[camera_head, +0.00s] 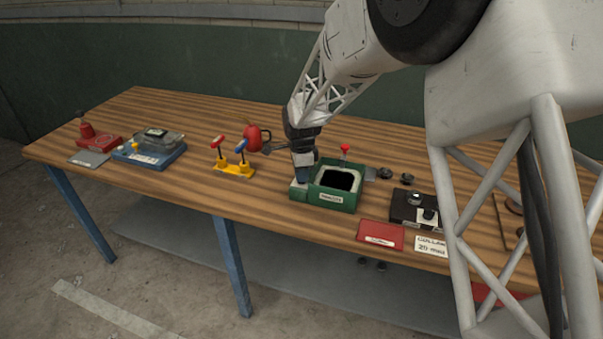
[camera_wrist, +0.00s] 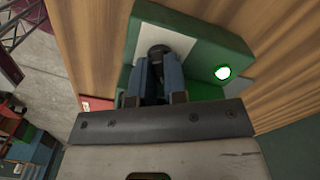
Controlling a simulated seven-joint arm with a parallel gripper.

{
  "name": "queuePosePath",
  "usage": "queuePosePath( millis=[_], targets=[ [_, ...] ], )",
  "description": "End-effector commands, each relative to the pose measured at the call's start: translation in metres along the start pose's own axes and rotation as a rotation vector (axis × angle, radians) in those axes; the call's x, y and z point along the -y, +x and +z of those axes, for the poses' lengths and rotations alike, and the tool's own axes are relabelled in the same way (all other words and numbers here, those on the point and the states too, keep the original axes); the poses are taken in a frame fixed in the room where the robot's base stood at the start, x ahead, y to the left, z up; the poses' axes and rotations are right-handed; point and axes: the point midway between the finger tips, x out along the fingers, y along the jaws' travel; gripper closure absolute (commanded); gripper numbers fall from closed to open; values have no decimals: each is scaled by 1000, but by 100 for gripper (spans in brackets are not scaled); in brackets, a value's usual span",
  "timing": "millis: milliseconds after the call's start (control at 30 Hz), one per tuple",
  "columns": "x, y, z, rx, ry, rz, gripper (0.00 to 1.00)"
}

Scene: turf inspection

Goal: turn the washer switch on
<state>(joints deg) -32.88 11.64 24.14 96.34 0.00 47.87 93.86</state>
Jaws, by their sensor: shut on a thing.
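The washer (camera_head: 347,204) is a green box with a pale-rimmed dark opening and a small white label on its front. My gripper (camera_head: 302,174) is down at the washer's left side. In the wrist view its two blue-grey fingers (camera_wrist: 158,68) are closed around a dark rounded switch knob (camera_wrist: 158,49) on that plate. The fingers and gripper body hide most of the switch, and its exact position is hard to tell.
A red can (camera_head: 256,138) and a yellow stand with red and blue levers (camera_head: 233,168) are left of the washer. Dark round parts (camera_head: 407,179), a black box (camera_head: 414,210) and a red plate (camera_head: 380,236) lie right. Bare wood separates the levers from the blue tray unit (camera_head: 150,155).

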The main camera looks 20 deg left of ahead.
Motion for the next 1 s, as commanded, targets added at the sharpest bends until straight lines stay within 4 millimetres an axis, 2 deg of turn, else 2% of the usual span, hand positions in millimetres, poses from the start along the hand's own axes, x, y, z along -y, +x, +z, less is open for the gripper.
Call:
queuePosePath(
  millis=[500,1000],
  targets=[
    [0,0,0,0,413,-1,100],
    [0,0,0,0,508,0,100]
  ],
)
